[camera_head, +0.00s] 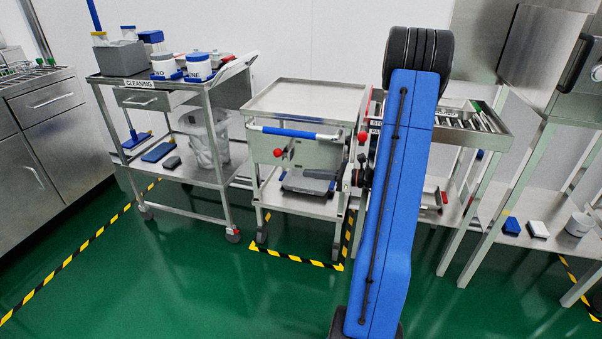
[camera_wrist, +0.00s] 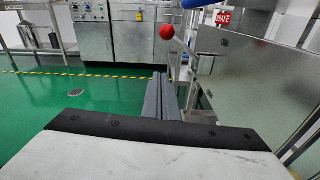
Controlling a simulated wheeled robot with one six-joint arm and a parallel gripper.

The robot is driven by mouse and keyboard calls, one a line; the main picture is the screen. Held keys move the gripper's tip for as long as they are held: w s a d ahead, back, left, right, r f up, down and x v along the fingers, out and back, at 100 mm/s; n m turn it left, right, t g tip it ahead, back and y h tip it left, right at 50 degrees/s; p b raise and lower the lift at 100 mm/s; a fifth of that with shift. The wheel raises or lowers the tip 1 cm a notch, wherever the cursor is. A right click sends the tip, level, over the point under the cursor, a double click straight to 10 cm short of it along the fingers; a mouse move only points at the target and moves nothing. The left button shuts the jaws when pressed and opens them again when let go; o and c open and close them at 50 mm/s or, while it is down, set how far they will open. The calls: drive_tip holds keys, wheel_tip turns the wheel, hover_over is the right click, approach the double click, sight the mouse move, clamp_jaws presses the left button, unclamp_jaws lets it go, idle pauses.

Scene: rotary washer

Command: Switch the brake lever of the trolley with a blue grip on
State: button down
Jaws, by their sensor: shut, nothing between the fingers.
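The trolley with a blue grip (camera_head: 288,132) stands in the middle of the head view, its blue grip on the front push bar. Its lever has a red ball knob (camera_head: 278,152) at the front panel's left part. In the wrist view the red knob (camera_wrist: 167,32) is at the top centre, beside a red BRAKE label (camera_wrist: 223,18) and the metal panel (camera_wrist: 262,75). My gripper (camera_wrist: 160,80) is shut and empty in the wrist view. It points along the panel, below the knob in the picture, with no visible contact. The lever's lower part is partly hidden.
A cleaning trolley (camera_head: 140,84) with buckets stands to the left. Another red knob (camera_head: 362,138) shows beside my blue arm, which hides part of the bench (camera_head: 470,135) on the right. Yellow-black tape (camera_head: 290,257) marks the floor. Green floor in front is clear.

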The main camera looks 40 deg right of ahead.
drive_tip(key=shift+v, duration=0.9)
drive_tip(key=s+a+r+n+g, duration=0.3)
drive_tip(key=a+n, duration=0.2)
drive_tip(key=a, duration=0.3)
drive_tip(key=s+a+r+n+g, duration=0.2)
drive_tip(key=s+a+n+g, duration=0.2)
drive_tip(key=a, duration=0.4)
drive_tip(key=s+a+r+n+g, duration=0.3)
drive_tip(key=a+n, duration=0.2)
drive_tip(key=a, duration=0.3)
drive_tip(key=s+a+r+n+h, duration=0.2)
drive_tip(key=s+n+h, duration=0.3)
drive_tip(key=s+n, duration=0.2)
drive_tip(key=s+a+r+n+t+h, duration=0.1)
drive_tip(key=s+r+n+h, duration=0.2)
drive_tip(key=s+n+h, duration=0.2)
drive_tip(key=s+n, duration=0.3)
drive_tip(key=s, duration=0.3)
drive_tip(key=shift+s+a+r+h, duration=0.15)
drive_tip(key=shift+a+r+h, duration=0.1)
drive_tip(key=shift+a+h, duration=0.15)
